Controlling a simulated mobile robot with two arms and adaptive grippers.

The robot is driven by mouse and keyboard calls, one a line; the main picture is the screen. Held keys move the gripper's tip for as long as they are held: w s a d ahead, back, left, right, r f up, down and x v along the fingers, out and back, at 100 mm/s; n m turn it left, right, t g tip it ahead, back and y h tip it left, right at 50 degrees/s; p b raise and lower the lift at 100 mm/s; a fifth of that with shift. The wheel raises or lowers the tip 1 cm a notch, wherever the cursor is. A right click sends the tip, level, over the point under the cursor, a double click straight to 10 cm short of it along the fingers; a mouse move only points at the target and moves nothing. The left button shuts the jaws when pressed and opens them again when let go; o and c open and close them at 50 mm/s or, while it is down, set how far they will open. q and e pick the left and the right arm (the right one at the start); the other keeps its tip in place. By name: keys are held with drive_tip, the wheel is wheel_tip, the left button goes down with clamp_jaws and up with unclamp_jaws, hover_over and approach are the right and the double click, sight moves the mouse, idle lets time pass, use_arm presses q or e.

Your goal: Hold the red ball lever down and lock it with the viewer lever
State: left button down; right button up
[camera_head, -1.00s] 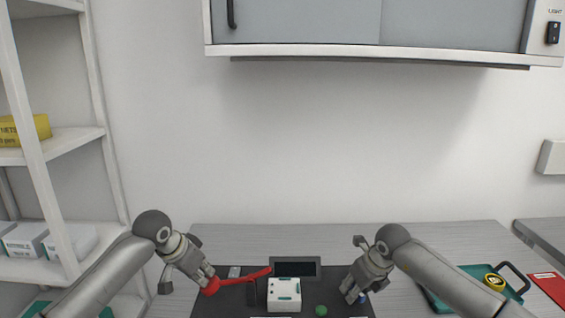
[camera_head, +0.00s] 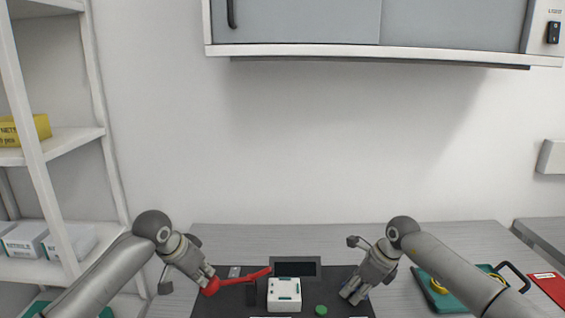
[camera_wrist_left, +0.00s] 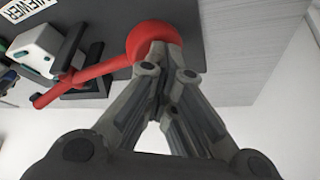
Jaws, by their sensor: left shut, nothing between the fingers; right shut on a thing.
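The red ball lever (camera_head: 238,280) slopes from its ball at left up to the right, beside a white box (camera_head: 284,294) on a dark base plate (camera_head: 235,300). My left gripper (camera_head: 208,278) is shut with nothing between its fingers. In the left wrist view its fingertips (camera_wrist_left: 160,50) lie against or just over the red ball (camera_wrist_left: 148,36); contact is hard to judge. My right gripper (camera_head: 349,294) is shut on a small part at the plate's right side. Its fingers mostly hide that part; a bit of blue shows there. A "VIEWER" label (camera_wrist_left: 25,8) shows in the left wrist view.
A green knob (camera_head: 321,310) sits between the box and my right gripper. A dark screen (camera_head: 295,267) stands behind the box. A green tray (camera_head: 440,292) is partly behind my right arm. Shelves (camera_head: 60,150) stand left; a wall cabinet (camera_head: 380,25) hangs above.

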use_arm(q)
drive_tip(key=shift+f, duration=0.1)
use_arm(e)
drive_tip(key=n+g, duration=0.1)
drive_tip(key=n, duration=0.2)
drive_tip(key=shift+y, duration=0.3)
drive_tip(key=shift+n+g, duration=0.6)
drive_tip(key=shift+n, duration=0.5)
drive_tip(key=o, duration=0.3)
drive_tip(key=shift+n, duration=0.4)
drive_tip(key=shift+o, duration=1.2)
drive_tip(key=shift+r, duration=3.5)
